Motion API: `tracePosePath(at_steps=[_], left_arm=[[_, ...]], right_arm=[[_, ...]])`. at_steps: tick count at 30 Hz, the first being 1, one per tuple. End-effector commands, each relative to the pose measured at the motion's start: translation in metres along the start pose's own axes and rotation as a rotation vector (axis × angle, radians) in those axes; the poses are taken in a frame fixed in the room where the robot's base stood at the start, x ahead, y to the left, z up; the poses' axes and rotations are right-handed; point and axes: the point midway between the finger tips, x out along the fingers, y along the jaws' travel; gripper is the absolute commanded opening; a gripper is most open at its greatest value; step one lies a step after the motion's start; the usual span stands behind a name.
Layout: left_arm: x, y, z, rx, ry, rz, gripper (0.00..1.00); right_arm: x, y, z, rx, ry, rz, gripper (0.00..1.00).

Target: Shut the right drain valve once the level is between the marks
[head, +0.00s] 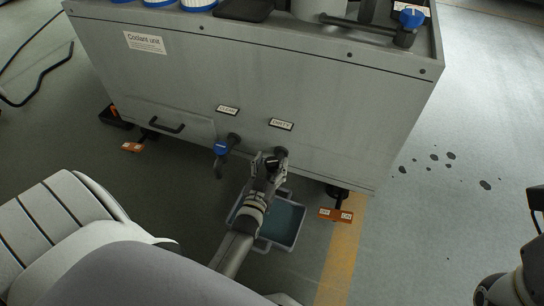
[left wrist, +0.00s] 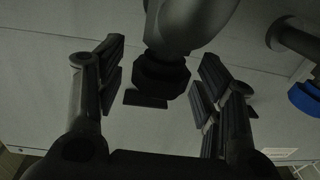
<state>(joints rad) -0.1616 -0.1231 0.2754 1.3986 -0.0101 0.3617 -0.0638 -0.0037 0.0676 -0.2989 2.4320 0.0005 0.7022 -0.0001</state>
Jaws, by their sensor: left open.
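The right drain valve (head: 279,153) is a dark spout on the front of the grey coolant unit (head: 330,110), under a small label. My left gripper (head: 268,163) is at this valve and partly covers it. In the left wrist view my left gripper (left wrist: 160,82) is open, with its fingers either side of the valve's dark faceted end (left wrist: 162,76); contact cannot be told. The left valve (head: 221,148) has a blue handle. A blue-grey tray (head: 287,222), seemingly holding liquid, lies below. I see no level marks. My right gripper (head: 537,200) shows only partly at the right edge.
A yellow floor stripe (head: 342,250) runs right of the tray. Dark spots (head: 450,156) mark the otherwise open floor at right.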

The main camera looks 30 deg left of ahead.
Motion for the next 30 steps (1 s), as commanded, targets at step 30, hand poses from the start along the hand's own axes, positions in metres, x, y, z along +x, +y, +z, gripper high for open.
tracePosePath(at_steps=[30], left_arm=[[-0.067, 0.0, 0.0, 0.0, -0.001, 0.0, 0.62]], right_arm=[[0.0, 0.0, -0.001, 0.001, 0.0, 0.0, 0.75]])
